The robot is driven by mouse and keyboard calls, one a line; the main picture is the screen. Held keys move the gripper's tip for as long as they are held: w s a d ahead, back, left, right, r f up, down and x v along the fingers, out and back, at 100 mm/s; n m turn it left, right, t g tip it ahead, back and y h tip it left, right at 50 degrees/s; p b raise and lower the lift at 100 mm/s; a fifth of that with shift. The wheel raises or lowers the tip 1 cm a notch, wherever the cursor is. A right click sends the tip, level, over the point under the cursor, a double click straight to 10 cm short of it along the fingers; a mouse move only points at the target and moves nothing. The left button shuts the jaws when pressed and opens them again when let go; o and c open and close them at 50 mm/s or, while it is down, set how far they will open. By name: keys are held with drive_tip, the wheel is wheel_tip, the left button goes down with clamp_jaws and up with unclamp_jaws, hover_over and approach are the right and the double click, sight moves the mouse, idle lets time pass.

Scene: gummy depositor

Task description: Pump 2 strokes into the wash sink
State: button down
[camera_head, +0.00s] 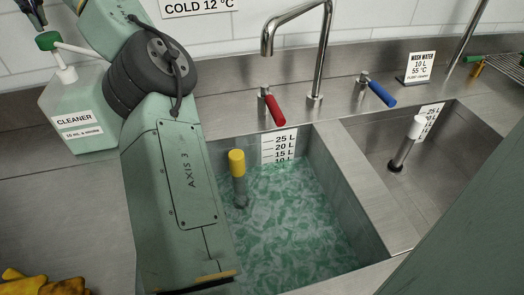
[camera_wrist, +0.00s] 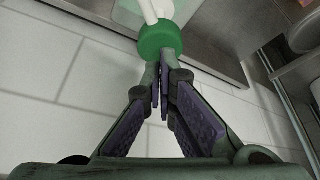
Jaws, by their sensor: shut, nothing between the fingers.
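The cleaner bottle (camera_head: 82,105) is a translucent pale-green jug labelled "CLEANER, 10 mL a stroke", on the counter left of the sinks. Its pump has a green cap (camera_head: 47,40) and a white spout (camera_head: 78,48) pointing right, its end hidden behind my arm. My gripper (camera_head: 40,22) is shut and empty just above the cap. In the wrist view the fingertips (camera_wrist: 163,58) overlap the edge of the green cap (camera_wrist: 160,40); I cannot tell whether they touch. The left sink (camera_head: 365,215) holds rippled greenish water near the 10 L mark and a yellow-topped standpipe (camera_head: 237,165).
The right sink (camera_head: 450,160) looks empty, with a white-topped pipe. A red lever (camera_head: 272,108), a tap (camera_head: 318,60) and a blue lever (camera_head: 380,92) stand behind the sinks. A "WASH WATER 10 L 55 °C" sign (camera_head: 419,66) stands behind the right sink. Yellow gloves (camera_head: 45,285) lie front left.

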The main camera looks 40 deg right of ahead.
drive_tip(key=shift+a+r, duration=0.1)
drive_tip(key=shift+r, duration=2.95)
